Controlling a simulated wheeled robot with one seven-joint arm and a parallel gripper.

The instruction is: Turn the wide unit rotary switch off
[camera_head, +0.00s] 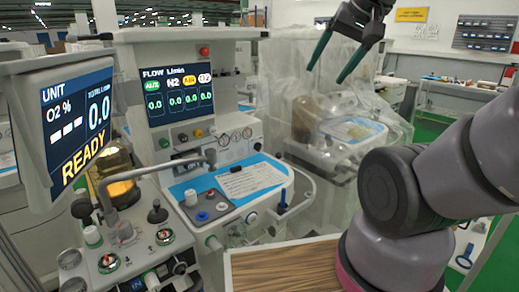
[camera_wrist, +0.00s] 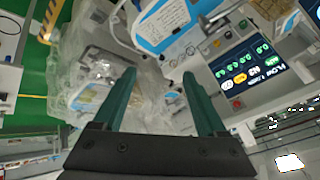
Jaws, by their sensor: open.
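Two anaesthesia units stand at the left. The nearer unit has a screen (camera_head: 77,120) reading UNIT, O2 % and READY. On its panel are two round dials with red and white centres and green edges, a front one (camera_head: 108,262) and a rear one (camera_head: 165,236). The unit beside it has a FLOW screen (camera_head: 178,93), also in the wrist view (camera_wrist: 252,75), and a panel of small knobs and gauges. I cannot tell which control is the wide unit's rotary switch. My gripper (camera_head: 326,75) is open and empty, raised right of the FLOW screen, apart from both units; its two green fingers show in the wrist view (camera_wrist: 159,73).
A plastic-covered machine (camera_head: 340,110) stands behind, below my gripper. A blue-edged work surface (camera_head: 228,185) with a curved rail juts from the FLOW unit. A wood-topped surface (camera_head: 285,270) is at the front. Green floor shows at the right.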

